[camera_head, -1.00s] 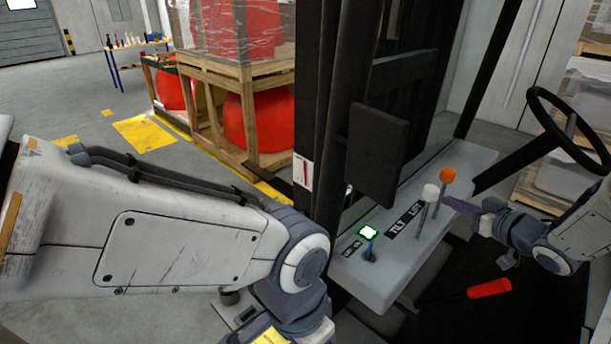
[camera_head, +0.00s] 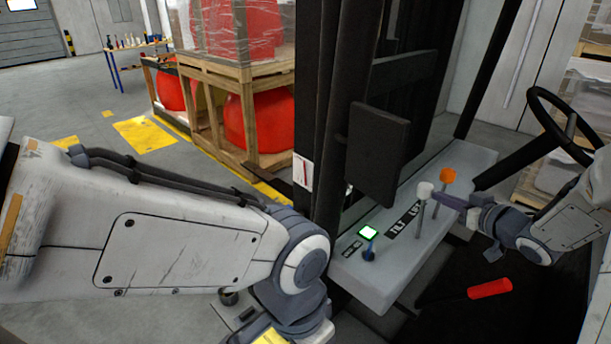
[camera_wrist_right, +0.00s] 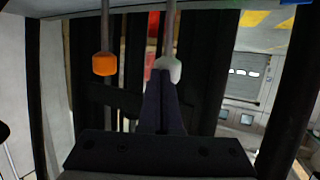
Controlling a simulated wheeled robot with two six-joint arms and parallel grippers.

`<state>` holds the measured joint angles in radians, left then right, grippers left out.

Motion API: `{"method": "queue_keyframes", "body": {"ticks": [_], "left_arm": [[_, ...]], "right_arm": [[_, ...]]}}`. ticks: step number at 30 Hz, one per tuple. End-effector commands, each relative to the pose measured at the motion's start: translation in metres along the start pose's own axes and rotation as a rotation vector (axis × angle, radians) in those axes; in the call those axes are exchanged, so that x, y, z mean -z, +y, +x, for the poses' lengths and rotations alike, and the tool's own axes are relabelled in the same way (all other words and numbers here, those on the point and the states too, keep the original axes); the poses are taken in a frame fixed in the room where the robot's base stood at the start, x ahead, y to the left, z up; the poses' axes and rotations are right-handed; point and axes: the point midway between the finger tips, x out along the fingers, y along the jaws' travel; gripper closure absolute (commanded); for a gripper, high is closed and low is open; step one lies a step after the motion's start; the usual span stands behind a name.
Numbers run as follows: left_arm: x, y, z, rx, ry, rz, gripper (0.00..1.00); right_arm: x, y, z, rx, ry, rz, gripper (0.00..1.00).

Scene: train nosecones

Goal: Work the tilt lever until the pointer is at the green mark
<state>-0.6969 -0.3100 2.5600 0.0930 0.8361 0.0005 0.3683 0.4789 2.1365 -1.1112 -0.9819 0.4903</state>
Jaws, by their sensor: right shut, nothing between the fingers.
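A white-knobbed lever (camera_head: 424,189) stands upright on the grey console (camera_head: 380,283), beside black labels that seem to read TILT and LIFT. An orange-knobbed lever (camera_head: 447,176) stands just behind it. My right gripper (camera_head: 437,198) is shut and empty, its tips at the white knob, apparently touching it. In the right wrist view the shut fingers (camera_wrist_right: 163,88) point at the white knob (camera_wrist_right: 168,70), with the orange knob (camera_wrist_right: 103,64) to the left. I cannot make out a pointer.
A steering wheel (camera_head: 566,125) is at the right. A red handle (camera_head: 489,289) lies low in front of the console. A black mast and panel (camera_head: 377,155) rise behind the console. My left arm fills the lower left. Crated red nosecones (camera_head: 258,120) stand farther back.

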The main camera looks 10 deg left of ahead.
Motion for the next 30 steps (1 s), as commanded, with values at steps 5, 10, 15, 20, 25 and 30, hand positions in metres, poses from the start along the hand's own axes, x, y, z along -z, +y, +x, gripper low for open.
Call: {"method": "queue_keyframes", "body": {"ticks": [5, 10, 15, 20, 25, 30], "left_arm": [[0.0, 0.0, 0.0, 0.0, 0.0, 0.0, 1.0], [0.0, 0.0, 0.0, 0.0, 0.0, 0.0, 1.0], [0.0, 0.0, 0.001, 0.0, 0.0, 0.0, 1.0], [0.0, 0.0, 0.001, 0.0, 0.0, 0.0, 1.0], [0.0, 0.0, 0.001, 0.0, 0.0, 0.0, 1.0], [0.0, 0.0, 0.001, 0.0, 0.0, 0.0, 1.0]], "right_arm": [[0.001, -0.003, 0.005, 0.001, 0.0, -0.001, 1.0], [0.003, -0.005, 0.009, 0.001, -0.001, 0.0, 1.0], [0.004, -0.008, 0.014, 0.002, -0.001, -0.001, 1.0], [0.006, -0.009, 0.018, 0.002, 0.0, -0.001, 1.0], [0.006, -0.009, 0.019, 0.001, 0.001, -0.001, 1.0], [0.006, -0.009, 0.018, 0.001, 0.001, -0.001, 1.0]]}}
